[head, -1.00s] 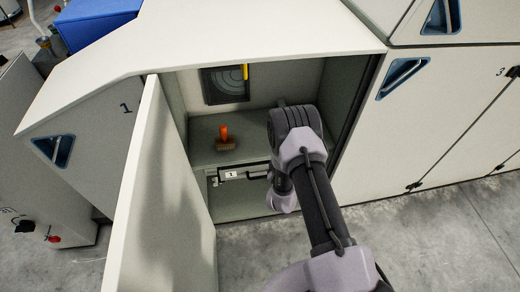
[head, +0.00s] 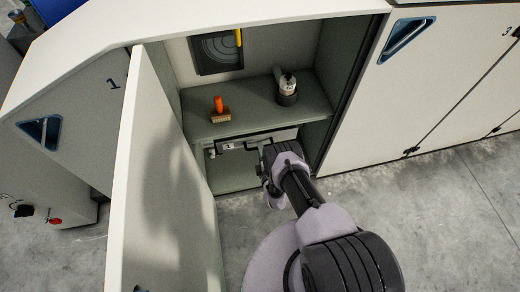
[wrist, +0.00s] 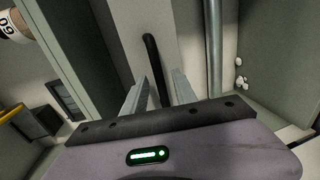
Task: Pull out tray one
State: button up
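Tray one shows in the head view as a pale front panel (head: 285,135) with a small "1" label, low in the open cabinet under the shelf. It looks pushed in. Its dark bar handle (wrist: 151,58) stands out from the pale front in the wrist view. My gripper (wrist: 160,76) is open, with one finger on each side of the handle and gaps visible between. In the head view my gripper (head: 262,158) is at the right part of the tray front, partly hidden by my wrist.
The cabinet door (head: 150,180) stands open at left. An orange-handled brush (head: 220,112) and a labelled cylinder (head: 287,88) stand on the shelf (head: 250,100) above. A metal rod (wrist: 214,50) runs beside the gripper in the wrist view. Concrete floor (head: 430,220) in front is clear.

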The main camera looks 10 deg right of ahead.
jog(key=shift+w+f, duration=0.2)
jog(key=shift+w, duration=0.8)
grip_shut()
dwell(0.7)
